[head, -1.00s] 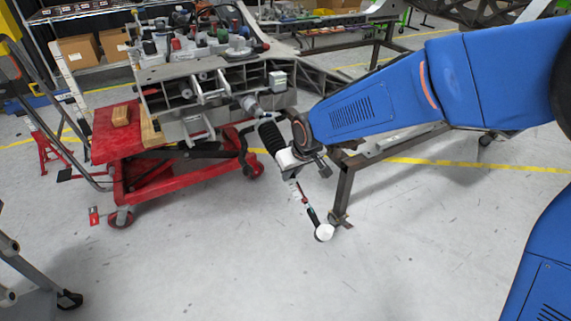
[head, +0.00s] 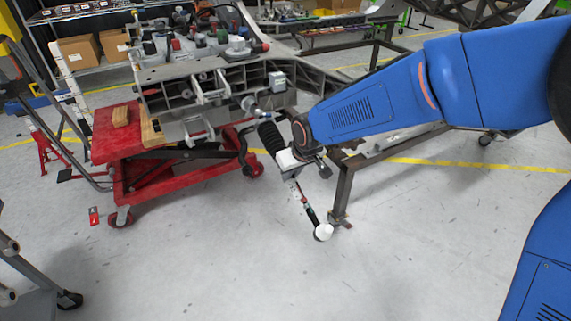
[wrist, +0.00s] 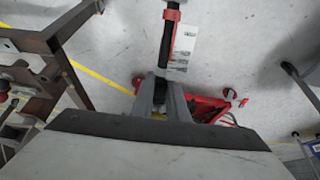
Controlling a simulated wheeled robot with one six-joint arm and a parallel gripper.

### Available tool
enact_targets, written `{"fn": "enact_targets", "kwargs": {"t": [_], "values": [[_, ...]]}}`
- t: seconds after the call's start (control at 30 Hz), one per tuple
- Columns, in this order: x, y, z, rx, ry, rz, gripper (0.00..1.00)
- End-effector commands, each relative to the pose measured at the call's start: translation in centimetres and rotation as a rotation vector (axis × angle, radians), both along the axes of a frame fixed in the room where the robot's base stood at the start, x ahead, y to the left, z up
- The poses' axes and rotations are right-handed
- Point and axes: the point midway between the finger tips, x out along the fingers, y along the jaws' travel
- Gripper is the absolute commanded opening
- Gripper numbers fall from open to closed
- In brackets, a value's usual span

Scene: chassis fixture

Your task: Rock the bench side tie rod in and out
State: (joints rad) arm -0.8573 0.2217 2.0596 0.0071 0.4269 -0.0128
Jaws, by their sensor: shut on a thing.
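The bench side tie rod (head: 306,204) slants down and outward from the chassis in the head view, from a black ribbed boot (head: 270,137) to a white end piece (head: 323,231). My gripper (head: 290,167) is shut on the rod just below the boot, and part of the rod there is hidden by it. In the wrist view, my gripper's grey fingers (wrist: 161,92) are on either side of the dark rod (wrist: 166,45). A red band and a white tag (wrist: 184,45) show on the rod beyond the fingers.
The chassis (head: 190,85) rests over a red lift cart (head: 180,178) with wood blocks on it. A brown steel stand (head: 344,190) is close to the right of the rod. The floor (head: 200,265) in front is clear.

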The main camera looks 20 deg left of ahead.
Motion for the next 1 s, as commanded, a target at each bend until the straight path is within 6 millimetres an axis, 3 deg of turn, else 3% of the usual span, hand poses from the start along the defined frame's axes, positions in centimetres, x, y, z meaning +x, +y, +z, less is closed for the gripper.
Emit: {"fn": "enact_targets", "kwargs": {"t": [1.0], "values": [[0.9,1.0,0.4,0.01,-0.008,0.0,0.0]]}}
